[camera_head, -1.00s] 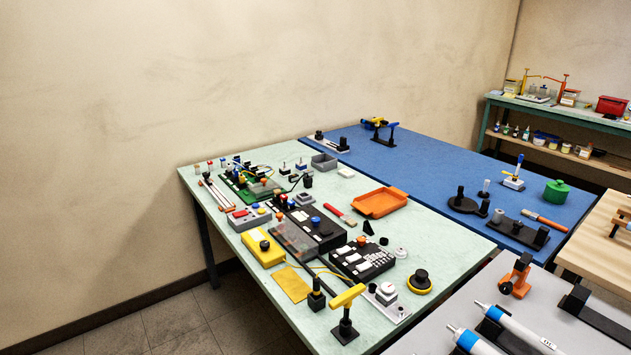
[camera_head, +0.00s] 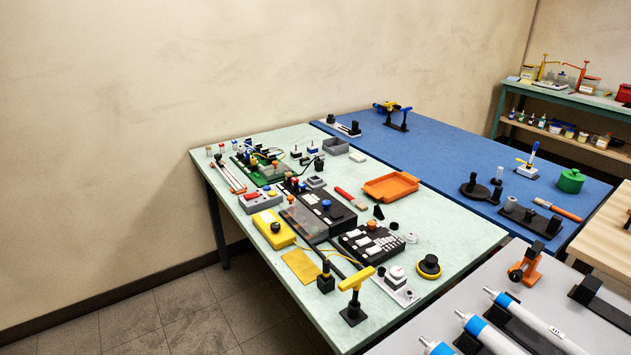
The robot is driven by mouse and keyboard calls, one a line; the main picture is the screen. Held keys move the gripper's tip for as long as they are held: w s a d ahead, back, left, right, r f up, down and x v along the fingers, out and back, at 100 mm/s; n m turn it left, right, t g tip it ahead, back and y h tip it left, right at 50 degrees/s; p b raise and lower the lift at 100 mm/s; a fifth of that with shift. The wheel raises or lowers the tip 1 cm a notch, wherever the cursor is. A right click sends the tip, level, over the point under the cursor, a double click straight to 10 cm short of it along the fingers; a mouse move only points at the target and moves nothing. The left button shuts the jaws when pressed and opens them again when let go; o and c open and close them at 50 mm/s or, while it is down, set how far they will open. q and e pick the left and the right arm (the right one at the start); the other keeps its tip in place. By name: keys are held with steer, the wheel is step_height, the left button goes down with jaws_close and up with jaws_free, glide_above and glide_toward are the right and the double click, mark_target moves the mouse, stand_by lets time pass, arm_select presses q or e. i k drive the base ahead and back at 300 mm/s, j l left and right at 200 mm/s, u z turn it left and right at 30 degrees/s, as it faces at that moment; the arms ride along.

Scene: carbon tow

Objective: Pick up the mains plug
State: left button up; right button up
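I cannot make out the mains plug for certain at this size. A small black piece (camera_head: 318,163) with what looks like a dark lead stands toward the back of the pale green table, right of the green circuit board, and may be the plug. A black block (camera_head: 326,283) with a yellow cable behind it stands near the table's front edge and could also be it. Neither of my grippers shows in the head view.
The pale green table (camera_head: 440,222) is crowded with a yellow box (camera_head: 272,230), black panels, an orange tray (camera_head: 390,187) and a yellow-topped stand (camera_head: 355,295). A blue table (camera_head: 440,150) adjoins it. A grey table (camera_head: 425,340) with blue-and-white tubes is at front right. Tiled floor is clear at lower left.

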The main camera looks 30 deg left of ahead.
mark_target(318, 164)
steer(key=j+z, duration=0.15)
steer(key=z, duration=0.5)
steer(key=k+j+z, duration=0.2)
steer(key=j, duration=0.2)
steer(key=j+z, duration=0.2)
steer(key=j, duration=0.25)
steer(key=k+j+z, duration=0.25)
steer(key=j+z, duration=0.2)
steer(key=j, duration=0.3)
steer(key=k+j+z, duration=0.2)
steer(key=k+j, duration=0.05)
steer(key=j, duration=0.05)
